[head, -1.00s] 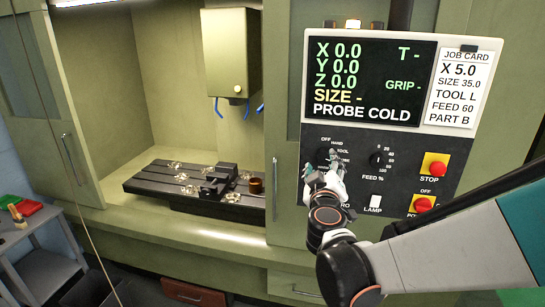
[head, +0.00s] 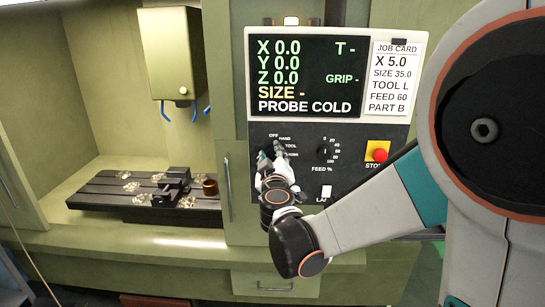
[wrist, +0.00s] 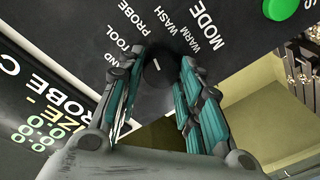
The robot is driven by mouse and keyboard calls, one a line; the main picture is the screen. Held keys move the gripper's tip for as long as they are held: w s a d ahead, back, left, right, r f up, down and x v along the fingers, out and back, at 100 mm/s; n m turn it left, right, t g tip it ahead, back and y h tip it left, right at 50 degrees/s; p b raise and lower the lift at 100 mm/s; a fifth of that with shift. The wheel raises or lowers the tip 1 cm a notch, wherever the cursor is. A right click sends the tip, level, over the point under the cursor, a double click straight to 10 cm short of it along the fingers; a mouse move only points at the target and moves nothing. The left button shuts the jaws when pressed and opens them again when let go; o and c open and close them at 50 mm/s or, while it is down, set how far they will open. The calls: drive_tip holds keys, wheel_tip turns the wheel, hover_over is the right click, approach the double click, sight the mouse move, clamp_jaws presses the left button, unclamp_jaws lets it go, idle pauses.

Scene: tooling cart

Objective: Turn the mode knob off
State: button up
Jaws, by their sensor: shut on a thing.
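The mode knob (wrist: 157,73) is a dark round knob with a short white pointer mark on the black control panel. In the wrist view it lies between the fingertips of my gripper (wrist: 161,60), which is shut on it. HAND, TOOL, PROBE, WARM and WASH are printed around it, with MODE beside them; the OFF mark is not readable there. In the head view my gripper (head: 271,154) covers the knob, and OFF, HAND and TOOL show above and to the right of it.
The feed knob (head: 325,151) is right of my gripper, with the lamp switch (head: 326,192) below it. The red stop button (head: 380,155) is farther right. Above is the display (head: 305,75) reading PROBE COLD. A green button (wrist: 280,8) shows in the wrist view.

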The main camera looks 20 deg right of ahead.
drive_tip(key=shift+n, duration=0.4)
drive_tip(key=n+b, duration=0.1)
drive_tip(key=n, duration=0.3)
drive_tip(key=shift+n+g+b, duration=0.3)
drive_tip(key=n+b, duration=0.1)
drive_tip(key=n, duration=0.4)
drive_tip(key=shift+a, duration=0.1)
drive_tip(key=n+h+b, duration=0.1)
drive_tip(key=n, duration=0.4)
drive_tip(key=shift+f+g, duration=0.15)
drive_tip(key=shift+g, duration=0.25)
drive_tip(key=n+b, duration=0.1)
drive_tip(key=n, duration=0.3)
drive_tip(key=shift+n+h, duration=0.3)
drive_tip(key=shift+n, duration=0.1)
drive_tip(key=o, duration=1.1)
drive_tip(key=shift+c, duration=0.2)
drive_tip(key=shift+s+a, duration=0.1)
